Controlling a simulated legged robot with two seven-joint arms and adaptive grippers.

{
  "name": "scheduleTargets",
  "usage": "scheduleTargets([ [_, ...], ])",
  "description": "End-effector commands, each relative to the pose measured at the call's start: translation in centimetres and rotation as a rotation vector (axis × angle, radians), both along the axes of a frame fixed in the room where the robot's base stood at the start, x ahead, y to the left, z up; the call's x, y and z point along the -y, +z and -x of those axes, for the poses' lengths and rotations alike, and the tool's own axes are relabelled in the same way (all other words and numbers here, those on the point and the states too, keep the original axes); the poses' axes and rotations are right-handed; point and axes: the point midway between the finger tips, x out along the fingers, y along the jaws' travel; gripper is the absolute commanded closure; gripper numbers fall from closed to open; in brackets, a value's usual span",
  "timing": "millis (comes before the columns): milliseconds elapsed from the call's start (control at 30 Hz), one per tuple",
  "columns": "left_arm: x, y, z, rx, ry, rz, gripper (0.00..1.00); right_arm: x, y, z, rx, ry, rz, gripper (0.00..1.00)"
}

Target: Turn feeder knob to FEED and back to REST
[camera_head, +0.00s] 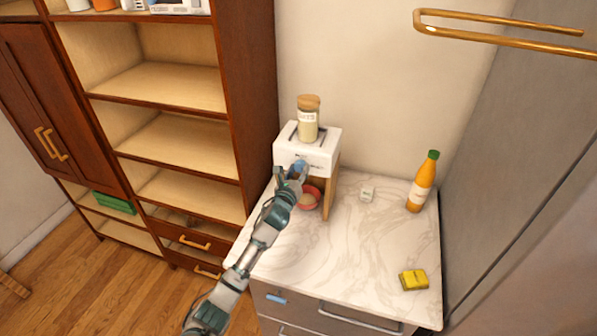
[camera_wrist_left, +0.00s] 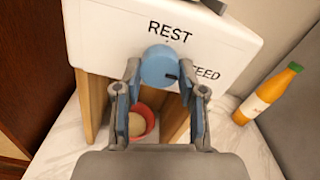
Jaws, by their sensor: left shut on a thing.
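The feeder is a white box (camera_head: 328,149) on wooden legs, standing on the marble counter. Its front also shows in the left wrist view (camera_wrist_left: 100,40), with REST printed above the knob and FEED, partly hidden, at its lower right. The blue knob (camera_wrist_left: 158,64) has a dark mark on its lower right side, towards FEED. My left gripper (camera_head: 294,173) reaches up to the feeder front and is shut on the knob, one finger on each side. A red bowl (camera_head: 309,197) with pale contents stands under the feeder. My right gripper is not in view.
A jar with a wooden lid (camera_head: 308,120) stands on the feeder. An orange bottle (camera_head: 421,183), a small white box (camera_head: 367,193) and a yellow sponge (camera_head: 413,280) are on the counter (camera_head: 340,260). Wooden shelves (camera_head: 175,145) rise at left, a grey cabinet at right.

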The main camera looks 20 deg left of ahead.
Motion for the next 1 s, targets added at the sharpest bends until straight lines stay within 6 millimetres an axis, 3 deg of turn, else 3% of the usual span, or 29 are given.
scheduleTargets([
  [433,0.0,0.0,0.0,-0.006,0.000,0.118,0.95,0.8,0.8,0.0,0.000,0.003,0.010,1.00],
  [1000,0.0,0.1,-0.1,-0.022,0.001,0.630,0.95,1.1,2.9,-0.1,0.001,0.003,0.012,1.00],
])
